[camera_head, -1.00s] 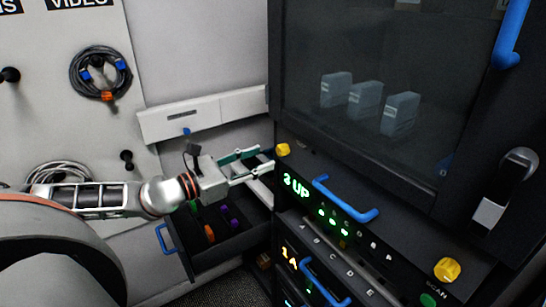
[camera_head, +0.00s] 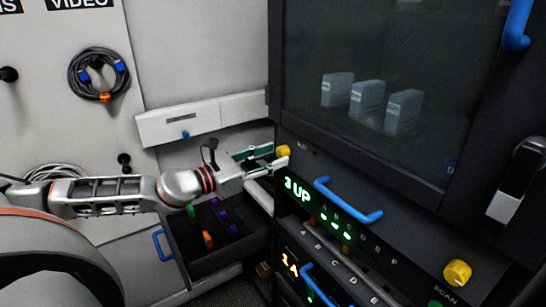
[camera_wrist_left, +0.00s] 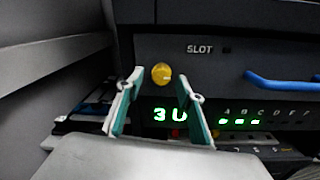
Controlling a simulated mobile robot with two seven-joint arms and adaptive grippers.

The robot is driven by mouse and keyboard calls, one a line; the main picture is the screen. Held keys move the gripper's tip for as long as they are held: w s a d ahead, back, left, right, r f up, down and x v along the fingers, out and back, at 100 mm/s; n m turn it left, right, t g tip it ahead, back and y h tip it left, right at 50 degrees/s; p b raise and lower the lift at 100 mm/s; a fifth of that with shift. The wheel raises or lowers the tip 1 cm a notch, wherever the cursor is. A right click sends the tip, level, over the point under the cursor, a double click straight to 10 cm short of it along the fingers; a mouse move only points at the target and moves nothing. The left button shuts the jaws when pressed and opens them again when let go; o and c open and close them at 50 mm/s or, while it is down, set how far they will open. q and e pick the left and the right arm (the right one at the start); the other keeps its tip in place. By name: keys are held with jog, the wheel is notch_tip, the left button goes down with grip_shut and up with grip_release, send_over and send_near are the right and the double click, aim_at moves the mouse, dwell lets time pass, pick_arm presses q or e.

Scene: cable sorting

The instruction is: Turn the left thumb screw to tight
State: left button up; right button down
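The left thumb screw (camera_head: 283,151) is a yellow knob at the upper left corner of the dark panel. It also shows in the left wrist view (camera_wrist_left: 161,74), framed between the fingertips. My left gripper (camera_head: 275,155) is open, with one finger on each side of the screw in the head view. In the wrist view my left gripper (camera_wrist_left: 160,88) has a clear gap on both sides of the screw. I cannot tell whether a finger touches it. A second yellow thumb screw (camera_head: 457,272) is at the panel's lower right. My right gripper is not in view.
An open drawer (camera_head: 190,262) with coloured pieces is below my left arm. A coiled cable (camera_head: 98,75) hangs on the left wall.

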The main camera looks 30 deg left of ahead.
pick_arm(q)
jog(key=shift+w+d, duration=0.2)
jog(key=shift+w, duration=0.05)
dwell(0.3)
grip_shut()
